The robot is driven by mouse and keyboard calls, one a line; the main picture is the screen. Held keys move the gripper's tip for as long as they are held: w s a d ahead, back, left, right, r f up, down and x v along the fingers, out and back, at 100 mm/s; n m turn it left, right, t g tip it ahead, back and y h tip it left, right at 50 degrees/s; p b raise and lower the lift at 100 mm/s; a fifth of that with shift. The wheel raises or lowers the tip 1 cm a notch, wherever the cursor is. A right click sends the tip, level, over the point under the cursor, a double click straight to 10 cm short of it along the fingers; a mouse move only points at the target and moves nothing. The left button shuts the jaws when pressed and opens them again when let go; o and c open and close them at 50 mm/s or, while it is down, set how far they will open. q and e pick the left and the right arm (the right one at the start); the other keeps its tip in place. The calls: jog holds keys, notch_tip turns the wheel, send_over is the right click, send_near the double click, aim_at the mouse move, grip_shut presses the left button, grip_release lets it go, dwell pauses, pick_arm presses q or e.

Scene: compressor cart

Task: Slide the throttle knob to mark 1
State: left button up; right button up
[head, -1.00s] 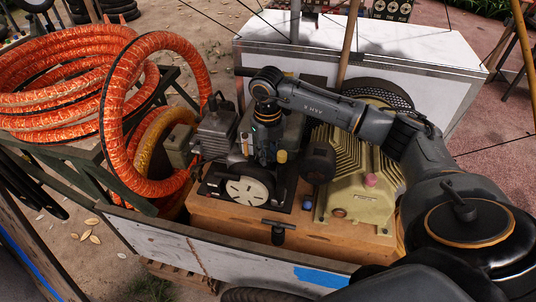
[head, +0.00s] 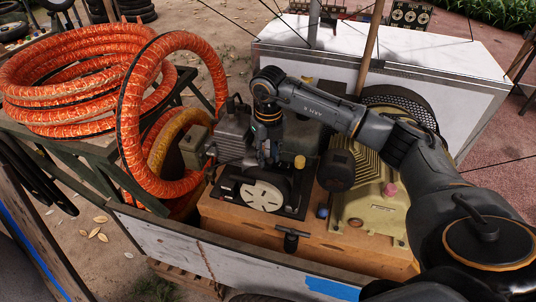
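The compressor engine sits on an orange-brown base (head: 340,245) in the cart. My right gripper (head: 270,158) points down over the engine, just behind a pale slotted disc (head: 265,196) on a black plate. Its fingers are dark and small against dark parts, so I cannot tell whether they are open, shut or touching anything. A small yellow knob (head: 300,161) stands just right of the gripper. I cannot make out which part is the throttle knob, nor mark 1; they may be hidden by the gripper. My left gripper is not in view.
A black T-handle (head: 291,236) stands at the base's front. A round black part (head: 336,170) and a yellow-green finned housing (head: 370,208) lie right of the gripper. Coiled orange hoses (head: 85,80) fill the left. The white cart wall (head: 220,255) runs along the front.

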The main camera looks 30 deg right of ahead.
aim_at(269, 159)
jog(key=shift+r, duration=0.1)
notch_tip(269, 159, up, 12)
dwell(0.5)
jog(key=shift+f, duration=0.2)
